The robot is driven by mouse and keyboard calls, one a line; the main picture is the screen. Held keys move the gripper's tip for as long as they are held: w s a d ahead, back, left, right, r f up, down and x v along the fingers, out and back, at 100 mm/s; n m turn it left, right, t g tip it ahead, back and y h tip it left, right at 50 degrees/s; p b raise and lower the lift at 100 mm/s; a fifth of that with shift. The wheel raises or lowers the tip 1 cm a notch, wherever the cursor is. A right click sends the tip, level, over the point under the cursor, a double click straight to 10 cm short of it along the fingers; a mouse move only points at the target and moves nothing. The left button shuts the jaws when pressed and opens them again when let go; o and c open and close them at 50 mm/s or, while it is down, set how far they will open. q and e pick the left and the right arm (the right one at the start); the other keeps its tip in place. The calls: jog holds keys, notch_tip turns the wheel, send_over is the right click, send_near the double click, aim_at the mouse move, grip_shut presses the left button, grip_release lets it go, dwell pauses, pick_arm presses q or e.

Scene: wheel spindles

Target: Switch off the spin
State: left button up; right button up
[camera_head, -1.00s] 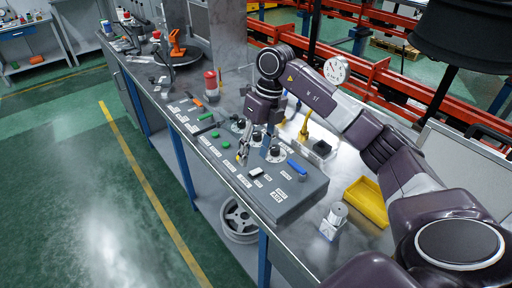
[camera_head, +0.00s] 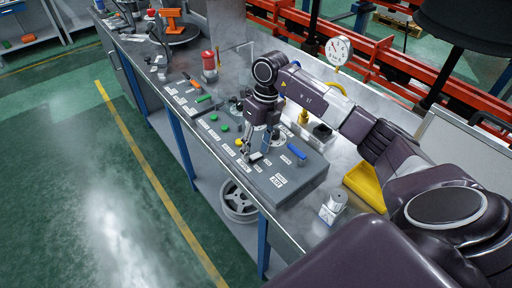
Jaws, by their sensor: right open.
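The grey control panel (camera_head: 302,178) lies on the metal bench and carries green buttons, a yellow button, dark knobs, labels and a blue switch (camera_head: 296,152). A small white switch (camera_head: 256,157) sits near its front edge. My right gripper (camera_head: 256,152) points down at the panel with its fingers apart and empty, right at the white switch. I cannot tell whether the fingers touch it. The gripper and wrist hide part of the panel's knobs behind them. My left gripper is out of view.
A red cylinder-shaped device (camera_head: 209,65) stands behind the panel's far end. A round gauge (camera_head: 339,50) and a yellow tray (camera_head: 366,187) are to the right. A wheel (camera_head: 238,202) lies on the lower shelf.

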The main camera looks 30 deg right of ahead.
jog(key=shift+w+d+f, duration=0.1)
jog(key=c, duration=1.1)
jog(key=shift+a+h, duration=0.3)
jog(key=shift+h, duration=0.4)
jog(key=shift+c, duration=0.2)
jog(key=shift+a+h, duration=0.2)
jog(key=shift+h, duration=0.5)
jog(key=shift+a+h, duration=0.15)
jog(key=shift+h, duration=0.55)
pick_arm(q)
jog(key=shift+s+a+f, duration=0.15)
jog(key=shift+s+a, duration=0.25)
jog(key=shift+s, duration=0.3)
pick_arm(e)
jog(key=o, duration=1.1)
jog(key=shift+o, duration=0.2)
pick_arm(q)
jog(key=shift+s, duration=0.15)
